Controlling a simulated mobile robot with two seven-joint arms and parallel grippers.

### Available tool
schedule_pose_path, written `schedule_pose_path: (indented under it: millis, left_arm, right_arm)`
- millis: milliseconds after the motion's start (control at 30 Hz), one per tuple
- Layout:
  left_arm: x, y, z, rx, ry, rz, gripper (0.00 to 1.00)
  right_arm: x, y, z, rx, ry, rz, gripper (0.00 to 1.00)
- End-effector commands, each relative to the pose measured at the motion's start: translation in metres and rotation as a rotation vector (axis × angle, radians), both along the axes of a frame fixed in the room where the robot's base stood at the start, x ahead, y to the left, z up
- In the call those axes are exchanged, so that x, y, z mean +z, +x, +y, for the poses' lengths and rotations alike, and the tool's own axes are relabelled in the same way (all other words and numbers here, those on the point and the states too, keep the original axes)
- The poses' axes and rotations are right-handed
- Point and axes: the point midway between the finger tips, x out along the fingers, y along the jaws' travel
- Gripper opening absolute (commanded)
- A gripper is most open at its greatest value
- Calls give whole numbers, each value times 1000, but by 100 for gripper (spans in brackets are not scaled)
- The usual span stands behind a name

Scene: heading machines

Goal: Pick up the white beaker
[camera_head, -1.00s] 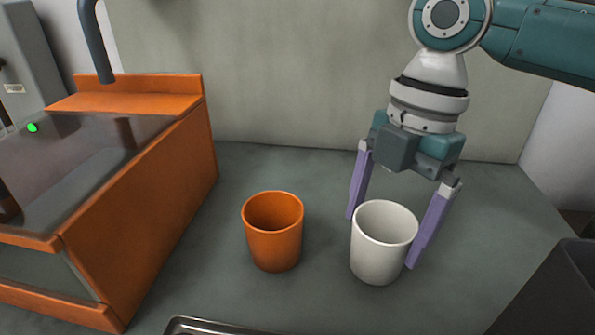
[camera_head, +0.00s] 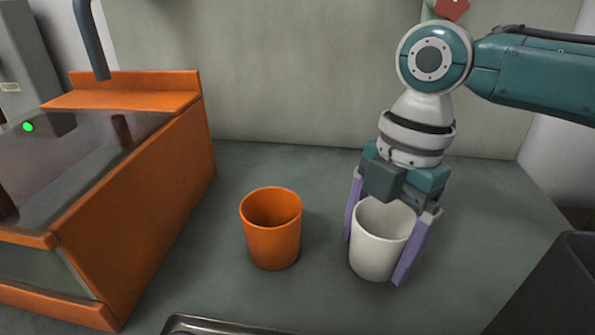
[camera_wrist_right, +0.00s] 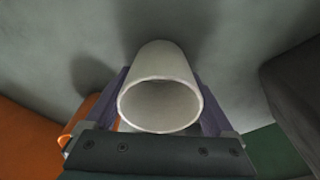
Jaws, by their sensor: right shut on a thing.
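The white beaker (camera_head: 378,248) stands upright on the grey counter, right of an orange beaker. My right gripper (camera_head: 374,262) reaches down over it from above, with one purple finger on each side, and is shut on it. In the right wrist view the white beaker (camera_wrist_right: 160,92) sits between the two fingers with its open rim toward the camera. The palm hides part of the back rim in the head view. My left gripper is not in view.
The orange beaker (camera_head: 272,230) stands close by on the left. An orange machine with a clear cover (camera_head: 150,180) fills the left side. A dark bin (camera_head: 560,290) is at the lower right, and a metal tray edge (camera_head: 215,326) shows at the front. The counter behind the beakers is clear.

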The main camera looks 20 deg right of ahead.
Motion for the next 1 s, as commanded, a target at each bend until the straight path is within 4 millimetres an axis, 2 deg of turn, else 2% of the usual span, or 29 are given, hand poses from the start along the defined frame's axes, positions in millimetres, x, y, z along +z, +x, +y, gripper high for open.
schedule_pose_path:
  millis: [100, 333, 533, 667, 1000]
  left_arm:
    - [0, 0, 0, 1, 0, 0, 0]
    - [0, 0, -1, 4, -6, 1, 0]
    - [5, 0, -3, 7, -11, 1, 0]
    - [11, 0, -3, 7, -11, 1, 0]
    - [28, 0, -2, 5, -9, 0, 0]
  right_arm:
    - [0, 0, 0, 0, 0, -1, 34]
    - [1, 0, 0, 0, 0, -1, 34]
    - [17, 1, 0, 0, 2, -3, 34]
    - [43, 2, 0, 0, 1, -6, 34]
    - [145, 2, 0, 1, 1, -8, 34]
